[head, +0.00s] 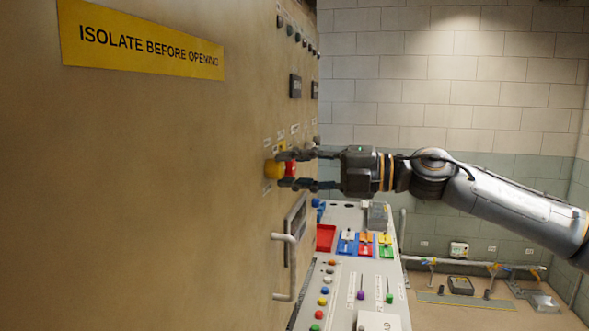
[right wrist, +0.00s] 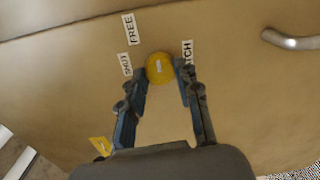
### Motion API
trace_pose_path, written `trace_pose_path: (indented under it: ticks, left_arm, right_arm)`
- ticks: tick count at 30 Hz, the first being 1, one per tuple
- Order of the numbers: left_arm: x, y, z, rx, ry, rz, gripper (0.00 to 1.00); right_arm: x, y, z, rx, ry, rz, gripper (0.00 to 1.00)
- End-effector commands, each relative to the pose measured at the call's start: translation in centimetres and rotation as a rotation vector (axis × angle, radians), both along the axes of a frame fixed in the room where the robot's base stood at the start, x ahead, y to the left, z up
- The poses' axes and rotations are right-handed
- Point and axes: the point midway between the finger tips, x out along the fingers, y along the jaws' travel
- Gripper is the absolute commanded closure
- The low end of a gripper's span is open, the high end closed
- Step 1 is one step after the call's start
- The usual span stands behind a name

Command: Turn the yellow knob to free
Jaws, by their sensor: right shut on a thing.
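The yellow knob (head: 274,169) sticks out from the tan panel door (head: 160,180). My right gripper (head: 288,169) reaches it from the right, with one finger on either side. In the right wrist view the round knob (right wrist: 160,68) sits between the fingertips of my right gripper (right wrist: 161,86), which is shut on it. A short pale mark shows on the knob's face, but I cannot tell which label it points to. The FREE label (right wrist: 130,28) is above left of the knob. Another label (right wrist: 126,64) is at its left, and one ending in TCH (right wrist: 187,52) is at its right, partly covered.
A metal handle (head: 287,266) juts from the panel below the knob. A sloping console (head: 345,215) with coloured buttons and switches stands beyond, below my right arm. Small dark knobs (head: 290,30) line the panel higher up.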

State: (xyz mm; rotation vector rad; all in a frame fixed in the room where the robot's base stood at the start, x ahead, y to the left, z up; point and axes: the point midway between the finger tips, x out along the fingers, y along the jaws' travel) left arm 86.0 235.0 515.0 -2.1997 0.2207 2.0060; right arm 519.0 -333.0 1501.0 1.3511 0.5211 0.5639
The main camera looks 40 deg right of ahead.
Motion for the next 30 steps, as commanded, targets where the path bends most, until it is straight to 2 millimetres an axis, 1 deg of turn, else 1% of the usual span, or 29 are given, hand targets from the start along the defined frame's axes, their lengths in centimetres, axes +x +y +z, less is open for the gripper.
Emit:
trace_pose_path:
  ticks: [11, 12, 15, 25, 30]
  left_arm:
    - [0.01, 0.00, 0.02, 0.000, 0.000, 0.000, 0.60]
    - [0.01, 0.00, 0.02, 0.000, 0.000, 0.000, 0.60]
    - [0.01, 0.00, 0.02, 0.000, 0.000, 0.000, 0.60]
    - [-0.14, 0.20, 0.01, 0.002, 0.001, 0.000, 0.60]
    - [-0.08, 0.11, 0.00, 0.001, 0.001, 0.000, 0.60]
  right_arm:
    - [0.04, -0.10, 0.16, 0.009, 0.002, -0.004, 0.99]
    - [0.04, -0.10, 0.16, 0.009, 0.002, -0.004, 0.64]
    - [0.03, -0.08, 0.13, 0.007, 0.002, -0.003, 0.45]
    - [-0.02, -0.05, 0.05, 0.005, 0.003, -0.001, 0.45]
    - [-0.36, -0.33, 0.16, 0.004, 0.000, -0.002, 0.45]
